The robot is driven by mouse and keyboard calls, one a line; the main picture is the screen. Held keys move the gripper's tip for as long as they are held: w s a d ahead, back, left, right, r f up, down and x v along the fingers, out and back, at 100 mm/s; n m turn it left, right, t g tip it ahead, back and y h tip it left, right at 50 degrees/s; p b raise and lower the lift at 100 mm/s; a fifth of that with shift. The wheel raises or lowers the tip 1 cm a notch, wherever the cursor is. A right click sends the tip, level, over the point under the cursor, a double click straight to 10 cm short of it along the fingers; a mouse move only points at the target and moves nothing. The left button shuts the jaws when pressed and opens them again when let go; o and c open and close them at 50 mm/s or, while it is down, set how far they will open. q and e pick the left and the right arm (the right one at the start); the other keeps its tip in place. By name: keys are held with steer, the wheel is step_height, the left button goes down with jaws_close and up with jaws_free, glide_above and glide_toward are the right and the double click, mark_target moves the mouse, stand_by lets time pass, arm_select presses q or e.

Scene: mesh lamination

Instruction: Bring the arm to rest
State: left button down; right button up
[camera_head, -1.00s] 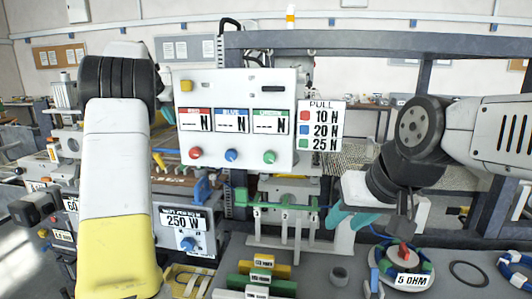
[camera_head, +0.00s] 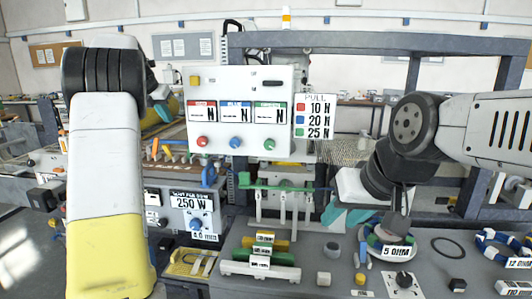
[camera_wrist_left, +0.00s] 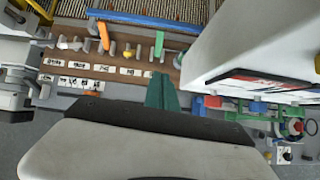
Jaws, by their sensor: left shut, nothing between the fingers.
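My left arm rises along the left side of the head view. My left gripper (camera_head: 161,98) shows only as small teal fingers beyond the arm's black joint, left of the white display panel. In the left wrist view its teal fingers (camera_wrist_left: 162,92) are together and empty, over a brown rack (camera_wrist_left: 120,68) with labelled slots. The white panel's side (camera_wrist_left: 245,45) is close on the right there. My right gripper (camera_head: 345,214) hangs below the right arm, teal fingers pointing down-left beside the green-barred stand; its opening is unclear.
The white panel (camera_head: 238,85) carries red, blue and green buttons. A 250 W box (camera_head: 190,204) stands below it. Green and yellow blocks (camera_head: 262,256), a 5 OHM coil (camera_head: 390,236) and a knob box (camera_head: 403,284) are on the grey bench (camera_head: 330,290).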

arm_select(q)
steer(key=s+d+m+h, duration=0.1)
steer(key=s+d+m, duration=0.3)
steer(key=s+m, duration=0.3)
steer(key=s+d+r+m, duration=0.1)
steer(key=s+d+m, duration=0.3)
steer(key=s, duration=0.4)
steer(key=s+d+m+h, duration=0.1)
steer(key=s+d+m, duration=0.3)
steer(key=s+m, duration=0.3)
steer(key=s+d+f+m, duration=0.2)
steer(key=s+f+m, duration=0.1)
steer(key=s+m, duration=0.2)
steer(key=s+d+f+m, duration=0.3)
steer(key=s+f+m, duration=0.1)
steer(key=s, duration=0.5)
steer(key=s+d+f+m+g+y, duration=0.1)
steer(key=s+d+f+m, duration=0.1)
steer(key=s+f+m, duration=0.2)
steer(key=s+m, duration=0.3)
steer(key=shift+d, duration=0.4)
steer(key=c, duration=2.2)
jaws_free()
